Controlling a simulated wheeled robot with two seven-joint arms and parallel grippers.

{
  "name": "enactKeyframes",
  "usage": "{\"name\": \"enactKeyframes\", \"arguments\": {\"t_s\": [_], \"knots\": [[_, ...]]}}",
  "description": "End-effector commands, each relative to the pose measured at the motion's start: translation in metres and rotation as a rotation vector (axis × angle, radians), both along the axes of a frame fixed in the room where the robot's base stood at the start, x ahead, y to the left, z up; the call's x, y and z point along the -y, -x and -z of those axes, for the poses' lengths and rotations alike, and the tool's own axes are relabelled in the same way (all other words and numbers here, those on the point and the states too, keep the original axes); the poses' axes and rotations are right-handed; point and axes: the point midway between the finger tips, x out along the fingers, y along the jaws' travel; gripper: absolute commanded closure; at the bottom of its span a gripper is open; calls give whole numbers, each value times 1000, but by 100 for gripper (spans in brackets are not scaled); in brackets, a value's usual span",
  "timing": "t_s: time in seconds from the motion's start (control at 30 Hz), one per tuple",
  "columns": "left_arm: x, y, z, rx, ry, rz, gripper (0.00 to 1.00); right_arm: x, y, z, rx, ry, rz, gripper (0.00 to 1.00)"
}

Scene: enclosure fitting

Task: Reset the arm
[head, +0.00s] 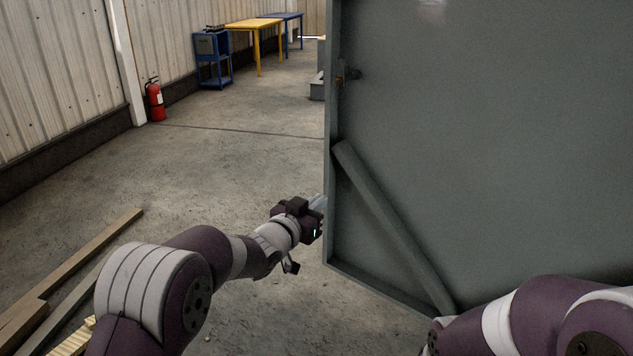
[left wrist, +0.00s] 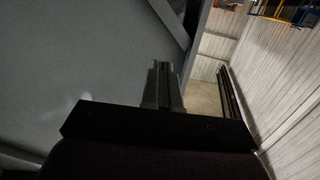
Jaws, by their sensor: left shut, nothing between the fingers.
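My left arm reaches forward from the lower left, and its gripper (head: 317,203) is at the left edge of a large grey metal door panel (head: 480,130). In the left wrist view the gripper's fingers (left wrist: 163,68) are together with nothing between them. The grey panel (left wrist: 70,60) fills the left of that view, beside the fingers. I cannot tell whether the fingertips touch it. My right arm (head: 540,325) shows at the lower right in front of the panel; its gripper is not visible.
The panel has a diagonal brace (head: 390,225) and a latch (head: 346,74) on its left edge. Wooden planks (head: 75,258) lie on the floor at left. A fire extinguisher (head: 155,100), a blue cart (head: 213,60) and a yellow table (head: 255,27) stand farther back. The middle floor is clear.

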Motion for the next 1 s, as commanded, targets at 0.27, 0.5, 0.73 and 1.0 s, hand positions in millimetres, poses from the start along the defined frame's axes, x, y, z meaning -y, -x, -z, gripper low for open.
{"name": "enactKeyframes", "arguments": {"t_s": [0.27,0.5,0.73,1.0], "knots": [[-119,131,134,-773,-387,-292,100,0,0,-22,0,0,0,57],[-185,319,122,-1325,-448,-400,100,0,0,-53,0,0,0,57],[-202,348,89,-1350,-368,-472,100,0,0,-70,0,0,0,57],[-202,347,92,-1349,-369,-472,100,0,0,-67,-1,0,0,57]]}}
